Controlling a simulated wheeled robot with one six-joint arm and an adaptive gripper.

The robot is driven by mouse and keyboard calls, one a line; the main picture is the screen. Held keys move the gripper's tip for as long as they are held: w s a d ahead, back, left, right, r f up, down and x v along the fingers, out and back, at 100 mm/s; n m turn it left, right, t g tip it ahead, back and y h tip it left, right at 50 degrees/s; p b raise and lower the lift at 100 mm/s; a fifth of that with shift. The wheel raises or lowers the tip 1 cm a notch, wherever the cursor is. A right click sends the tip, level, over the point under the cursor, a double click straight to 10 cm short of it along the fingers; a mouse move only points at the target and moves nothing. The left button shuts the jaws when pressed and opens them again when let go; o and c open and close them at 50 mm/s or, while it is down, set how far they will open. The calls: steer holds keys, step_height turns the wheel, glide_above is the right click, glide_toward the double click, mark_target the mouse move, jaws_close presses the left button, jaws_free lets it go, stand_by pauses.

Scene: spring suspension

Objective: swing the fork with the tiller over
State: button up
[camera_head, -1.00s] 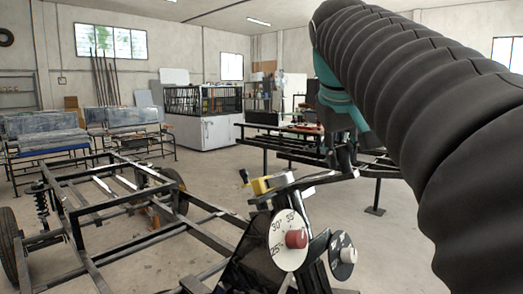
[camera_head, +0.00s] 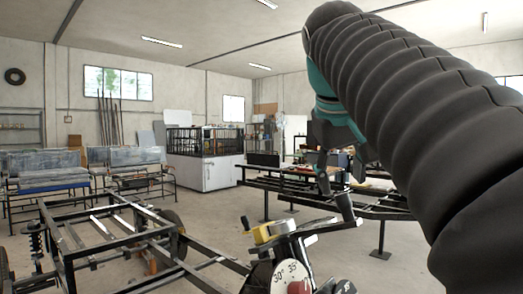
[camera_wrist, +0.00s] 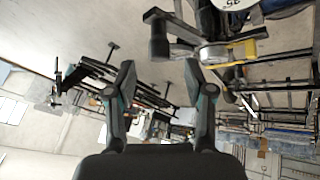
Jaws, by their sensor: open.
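The fork assembly (camera_head: 262,277) stands at the bottom of the head view, with a white angle dial (camera_head: 284,274), a red knob (camera_head: 299,288) and a yellow block (camera_head: 268,232). A dark bar, the tiller (camera_head: 318,228), runs right from it to an upright black grip (camera_head: 344,207). My gripper (camera_head: 334,177) is just above this grip in the head view. In the wrist view my gripper (camera_wrist: 158,76) is open and empty. The grip (camera_wrist: 159,38) shows beyond the fingertips, roughly in line with the gap between them. The exact distance cannot be told.
A welded frame with wheels (camera_head: 110,245) stands at the left. A long dark rack or bench (camera_head: 300,192) lies behind my gripper. Benches (camera_head: 50,180) and a white cabinet (camera_head: 205,172) stand farther back. Open floor lies between.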

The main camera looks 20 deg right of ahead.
steer(key=shift+v, duration=2.9)
steer(key=shift+f, duration=0.1)
